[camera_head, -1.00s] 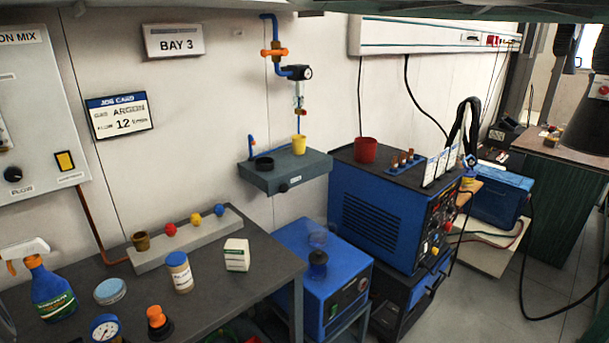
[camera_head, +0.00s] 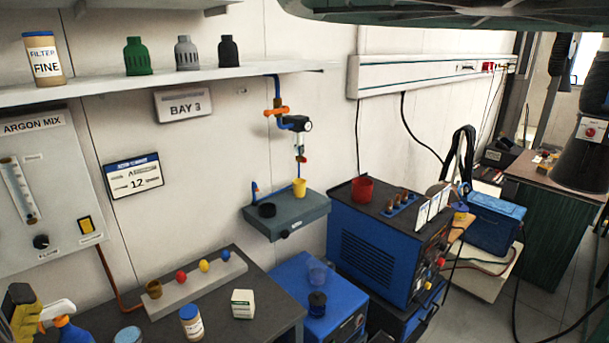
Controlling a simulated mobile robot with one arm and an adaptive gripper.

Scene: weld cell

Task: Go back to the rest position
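My gripper cannot be made out in the head view, so its fingers and anything in them are out of sight. The rest position has no visible mark. The view takes in a grey workbench (camera_head: 270,298) at the lower left and a shelf (camera_head: 262,75) above it. A yellow and dark object (camera_head: 20,313) is cut off at the lower left edge; I cannot tell what it is.
The bench holds a spray bottle (camera_head: 70,330), a labelled jar (camera_head: 191,323) and a white box (camera_head: 243,303). A blue welding machine (camera_head: 370,245) stands right of it. A dark green overhead panel (camera_head: 430,12) crosses the top. Grey floor (camera_head: 470,315) shows lower right.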

